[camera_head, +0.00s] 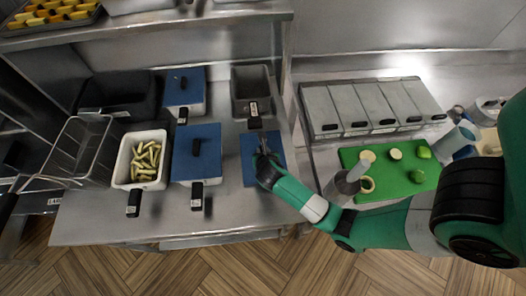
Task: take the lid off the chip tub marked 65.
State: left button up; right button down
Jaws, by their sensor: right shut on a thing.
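My right gripper (262,153) comes in from the right and is shut at the middle of a flat blue lid (248,177). The lid's handle is hidden by the fingers. The lid is at the bench's right side, in front of an open grey tub (252,84); I cannot tell whether it touches the bench. Two tubs wear blue lids with dark handles: one at the back (184,88) and one in front (196,152). A white tub of chips (126,172) stands open at left. The tubs' tags are too small to read. My left gripper is not in view.
A wire basket (82,146) and a black container (118,92) stand at the left. A green board (400,182) with cut limes and a row of lidded steel bins (370,105) lie at the right. The bench front (150,228) is clear.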

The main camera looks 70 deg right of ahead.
jog(key=shift+f, duration=0.45)
dwell(0.5)
jog(key=c, duration=0.7)
grip_release()
jog(key=shift+o, duration=0.2)
jog(key=p+v, duration=0.3)
jog(key=v, duration=0.7)
jog(key=shift+a+r, duration=0.1)
jog(key=shift+r, duration=0.2)
jog(key=shift+s+a+r, duration=0.3)
jog(key=shift+a+r, duration=0.05)
